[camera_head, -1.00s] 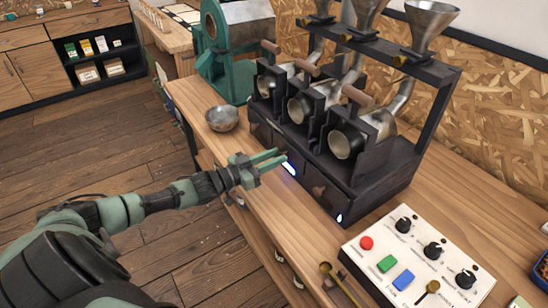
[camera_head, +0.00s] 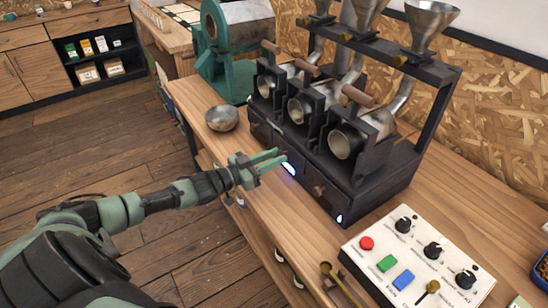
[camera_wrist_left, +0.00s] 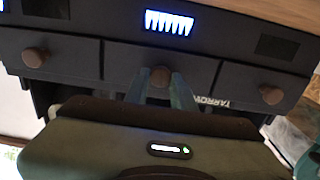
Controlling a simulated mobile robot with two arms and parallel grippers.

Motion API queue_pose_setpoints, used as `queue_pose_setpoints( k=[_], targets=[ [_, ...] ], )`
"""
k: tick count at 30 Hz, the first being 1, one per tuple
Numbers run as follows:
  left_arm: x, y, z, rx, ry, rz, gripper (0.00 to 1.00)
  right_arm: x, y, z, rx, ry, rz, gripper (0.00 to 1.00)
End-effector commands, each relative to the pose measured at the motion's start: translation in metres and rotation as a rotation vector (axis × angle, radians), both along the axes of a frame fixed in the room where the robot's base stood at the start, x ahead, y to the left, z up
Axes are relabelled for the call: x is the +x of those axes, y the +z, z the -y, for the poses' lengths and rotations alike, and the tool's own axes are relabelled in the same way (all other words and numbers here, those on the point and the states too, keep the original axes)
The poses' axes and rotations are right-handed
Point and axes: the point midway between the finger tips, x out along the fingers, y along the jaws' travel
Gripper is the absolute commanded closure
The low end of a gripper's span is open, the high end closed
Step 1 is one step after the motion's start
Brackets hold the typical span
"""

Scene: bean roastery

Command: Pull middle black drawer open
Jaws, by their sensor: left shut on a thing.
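The black roaster unit (camera_head: 372,186) stands on the wooden counter, with a row of three drawers low on its front. In the left wrist view the middle black drawer (camera_wrist_left: 122,62) faces me, with a round brown knob (camera_wrist_left: 160,75). Its front looks flush with the drawers on either side. My left gripper (camera_head: 284,157) reaches in from the left at the unit's front. In the left wrist view its two fingers (camera_wrist_left: 160,84) are shut on the knob, one on each side. The lower part of the drawer front is partly hidden by the gripper. My right gripper is not in view.
A metal bowl (camera_head: 222,118) stands on the counter left of the unit, by a green machine (camera_head: 222,60). A control panel (camera_head: 415,262) with knobs and coloured buttons lies at the right, beside a brass spoon (camera_head: 336,281). The counter strip before the drawers is clear.

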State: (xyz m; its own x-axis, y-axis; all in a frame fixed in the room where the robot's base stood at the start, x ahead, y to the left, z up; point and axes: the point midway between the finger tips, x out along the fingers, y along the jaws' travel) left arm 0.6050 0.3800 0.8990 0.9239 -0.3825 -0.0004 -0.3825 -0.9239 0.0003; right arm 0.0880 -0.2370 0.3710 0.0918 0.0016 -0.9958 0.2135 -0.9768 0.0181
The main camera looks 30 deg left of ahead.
Motion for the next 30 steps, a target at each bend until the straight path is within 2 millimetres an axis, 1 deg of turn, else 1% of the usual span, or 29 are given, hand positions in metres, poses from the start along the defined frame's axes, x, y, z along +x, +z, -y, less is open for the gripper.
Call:
queue_pose_setpoints(
  k=[17, 20, 22, 30],
  targets=[
    [-0.002, 0.001, -0.001, 0.000, 0.000, 0.000, 1.00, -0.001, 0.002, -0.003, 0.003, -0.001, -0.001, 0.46],
    [-0.012, 0.002, -0.005, -0.001, 0.001, -0.004, 1.00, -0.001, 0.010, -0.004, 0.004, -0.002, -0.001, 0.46],
    [-0.025, 0.003, -0.010, -0.001, 0.001, -0.006, 1.00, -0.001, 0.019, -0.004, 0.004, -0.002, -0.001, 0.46],
    [-0.086, 0.003, -0.036, 0.000, 0.002, -0.009, 1.00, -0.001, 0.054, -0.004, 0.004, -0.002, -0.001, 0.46]
  ],
)
